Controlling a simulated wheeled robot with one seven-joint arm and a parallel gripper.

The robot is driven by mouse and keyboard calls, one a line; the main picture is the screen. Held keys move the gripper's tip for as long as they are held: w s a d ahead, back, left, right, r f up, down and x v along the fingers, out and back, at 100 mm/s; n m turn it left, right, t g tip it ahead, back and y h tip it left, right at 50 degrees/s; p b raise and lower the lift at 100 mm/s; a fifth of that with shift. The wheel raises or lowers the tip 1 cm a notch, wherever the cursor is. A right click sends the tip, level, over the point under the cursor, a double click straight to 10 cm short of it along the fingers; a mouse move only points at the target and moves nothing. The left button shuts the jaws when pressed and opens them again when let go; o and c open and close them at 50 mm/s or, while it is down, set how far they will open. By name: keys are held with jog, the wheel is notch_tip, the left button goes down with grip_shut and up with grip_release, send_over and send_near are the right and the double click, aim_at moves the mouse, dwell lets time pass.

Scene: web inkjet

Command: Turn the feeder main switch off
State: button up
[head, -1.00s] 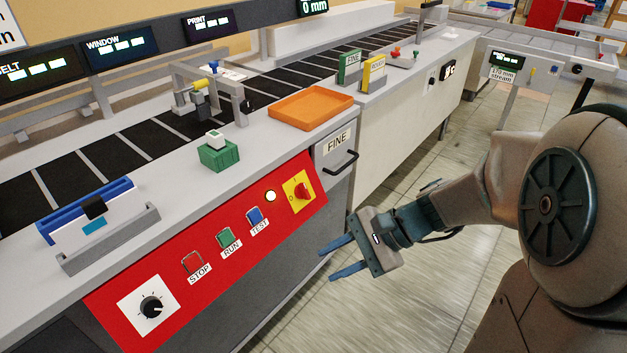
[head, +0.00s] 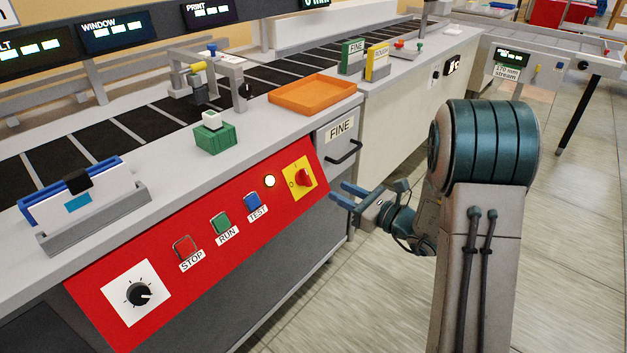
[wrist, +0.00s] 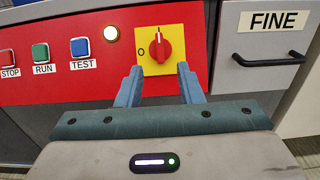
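The main switch is a red rotary knob (head: 304,179) on a yellow plate (head: 292,184), at the right end of the red control panel. In the wrist view the red knob (wrist: 163,50) stands upright, its grip about vertical, with a "0" mark to its left on the yellow plate (wrist: 180,35). My gripper (head: 338,193) is open and empty, just in front and to the right of the knob in the head view. In the wrist view its two blue fingers (wrist: 160,82) point at the plate, one on each side below the knob, not touching it visibly.
Left of the switch are a lit round lamp (wrist: 111,34) and the TEST (wrist: 80,47), RUN (wrist: 40,52) and STOP (wrist: 8,58) buttons. A drawer labelled FINE with a black handle (wrist: 268,56) is to the right. An orange tray (head: 312,95) lies on the counter above.

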aim_at(308, 175)
jog(key=x, duration=0.9)
jog(key=shift+w+a+b, duration=0.2)
jog(key=shift+a+b, duration=0.05)
jog(key=shift+b, duration=0.1)
grip_shut()
